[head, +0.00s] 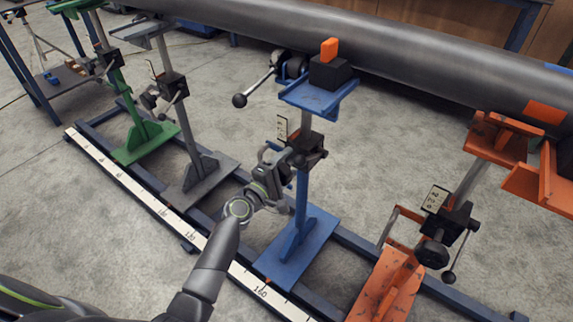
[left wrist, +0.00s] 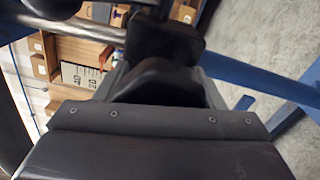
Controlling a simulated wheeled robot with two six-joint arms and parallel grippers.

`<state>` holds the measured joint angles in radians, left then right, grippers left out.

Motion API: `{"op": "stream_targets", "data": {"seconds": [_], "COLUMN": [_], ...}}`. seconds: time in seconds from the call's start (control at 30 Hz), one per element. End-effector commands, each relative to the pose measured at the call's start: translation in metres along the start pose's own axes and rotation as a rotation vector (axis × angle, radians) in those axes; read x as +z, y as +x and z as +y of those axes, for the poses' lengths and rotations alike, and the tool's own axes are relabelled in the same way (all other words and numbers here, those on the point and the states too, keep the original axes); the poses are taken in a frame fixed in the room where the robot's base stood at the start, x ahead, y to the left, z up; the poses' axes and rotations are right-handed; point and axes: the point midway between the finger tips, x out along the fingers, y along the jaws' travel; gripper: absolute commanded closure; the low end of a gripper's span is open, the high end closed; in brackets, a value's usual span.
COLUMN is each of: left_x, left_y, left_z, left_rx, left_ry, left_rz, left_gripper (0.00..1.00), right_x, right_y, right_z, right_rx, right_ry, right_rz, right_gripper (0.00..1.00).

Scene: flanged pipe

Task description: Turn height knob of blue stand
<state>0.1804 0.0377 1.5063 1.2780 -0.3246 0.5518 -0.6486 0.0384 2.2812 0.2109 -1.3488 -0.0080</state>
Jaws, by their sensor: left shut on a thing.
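The blue stand (head: 296,235) stands upright on the rail, with a black collar (head: 311,150) partway up its post and a small scale plate beside it. My left gripper (head: 284,160) is at the left side of this collar, shut on the height knob. The knob is mostly hidden behind the fingers in the head view. In the left wrist view the dark fingers (left wrist: 165,65) fill the middle, with the blue post (left wrist: 255,78) behind them. How far the knob is turned cannot be told. My right gripper is not in view.
A large grey pipe (head: 330,45) runs across the back. A ball-ended lever (head: 240,100) sticks out near the stand's top. Grey (head: 195,130) and green (head: 130,110) stands are at left, an orange stand (head: 390,285) at right. A ruled rail (head: 160,208) lies in front.

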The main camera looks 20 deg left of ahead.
Motion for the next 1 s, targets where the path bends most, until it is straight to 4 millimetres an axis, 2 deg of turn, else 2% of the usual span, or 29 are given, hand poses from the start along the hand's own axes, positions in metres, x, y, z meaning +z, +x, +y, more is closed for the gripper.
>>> {"op": "stream_targets", "data": {"seconds": [0.67, 0.7, 0.87, 1.0], "left_x": [-0.0006, -0.0006, -0.0004, -0.0003], "left_y": [-0.0006, -0.0006, -0.0004, -0.0002], "left_z": [-0.0015, -0.0015, -0.0012, -0.0007], "left_rx": [-0.002, -0.002, -0.002, -0.001], "left_ry": [-0.062, -0.062, -0.062, -0.061], "left_rz": [0.002, 0.002, 0.001, 0.001], "left_gripper": [0.61, 0.35, 0.16, 0.16], "right_x": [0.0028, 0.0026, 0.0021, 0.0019], "right_y": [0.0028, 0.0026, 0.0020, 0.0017], "right_z": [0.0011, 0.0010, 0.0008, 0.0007], "right_rx": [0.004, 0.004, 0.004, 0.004], "right_ry": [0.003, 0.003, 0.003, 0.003], "right_rz": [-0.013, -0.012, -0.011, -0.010], "right_gripper": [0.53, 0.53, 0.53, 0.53]}}
